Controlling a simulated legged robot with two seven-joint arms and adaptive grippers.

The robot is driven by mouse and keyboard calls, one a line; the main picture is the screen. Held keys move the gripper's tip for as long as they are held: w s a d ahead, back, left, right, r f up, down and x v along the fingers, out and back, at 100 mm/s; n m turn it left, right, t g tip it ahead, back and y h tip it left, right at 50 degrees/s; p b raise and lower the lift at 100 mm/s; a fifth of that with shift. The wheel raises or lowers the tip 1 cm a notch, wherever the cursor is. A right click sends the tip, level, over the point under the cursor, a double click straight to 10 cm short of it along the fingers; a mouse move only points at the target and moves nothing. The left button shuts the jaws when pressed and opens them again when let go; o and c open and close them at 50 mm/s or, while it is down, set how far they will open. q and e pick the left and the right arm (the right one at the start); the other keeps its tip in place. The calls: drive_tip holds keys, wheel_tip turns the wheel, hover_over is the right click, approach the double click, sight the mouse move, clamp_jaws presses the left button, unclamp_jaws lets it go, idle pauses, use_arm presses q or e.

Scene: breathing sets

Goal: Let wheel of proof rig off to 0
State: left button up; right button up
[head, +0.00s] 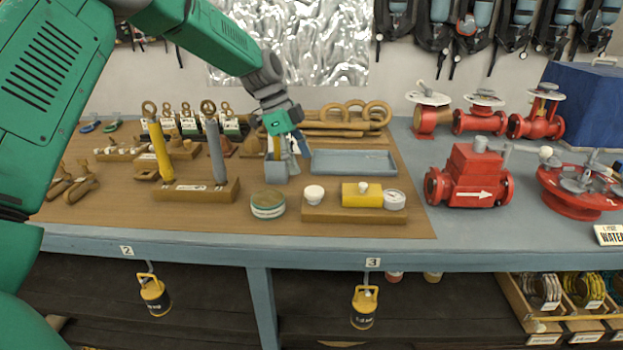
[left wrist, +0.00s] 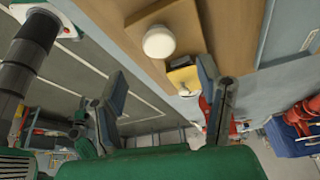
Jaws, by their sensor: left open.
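The proof rig is a wooden base (head: 345,215) bearing a white wheel (head: 314,193), a yellow block (head: 358,195) and a round white-faced gauge (head: 395,199). The gauge's needle is too small to read. My left gripper (head: 287,160) is open and empty, above the bench behind and left of the wheel, apart from it. In the left wrist view the white wheel (left wrist: 159,41) shows beyond the open fingers (left wrist: 163,92), with the yellow block (left wrist: 184,76) beside it and partly hidden by a finger. My right gripper is not in view.
A green-banded round tin (head: 267,205) stands just left of the rig. A wooden stand with yellow and grey cylinders (head: 197,190) is further left. A grey-blue tray (head: 353,162) lies behind the rig. A red valve (head: 473,180) stands to the right. The mat's front strip is clear.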

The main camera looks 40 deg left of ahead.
sight(315, 190)
use_arm(q)
drive_tip(key=shift+a+r+m+p, duration=0.55)
drive_tip(key=shift+r+m+p, duration=0.25)
drive_tip(key=shift+r, duration=1.65)
drive_tip(key=shift+g, duration=0.3)
drive_tip(key=p+x, duration=0.1)
drive_tip(key=x, duration=1.1)
drive_tip(key=shift+w, duration=0.2)
drive_tip(key=shift+f, duration=0.55)
drive_tip(key=shift+a+f, duration=0.25)
drive_tip(key=shift+a, duration=0.1)
drive_tip(key=shift+d+r, duration=0.1)
drive_tip(key=shift+d, duration=0.15)
drive_tip(key=c, duration=0.9)
drive_tip(key=shift+d+r, duration=0.1)
drive_tip(key=shift+d, duration=0.05)
drive_tip(key=shift+c, duration=1.3)
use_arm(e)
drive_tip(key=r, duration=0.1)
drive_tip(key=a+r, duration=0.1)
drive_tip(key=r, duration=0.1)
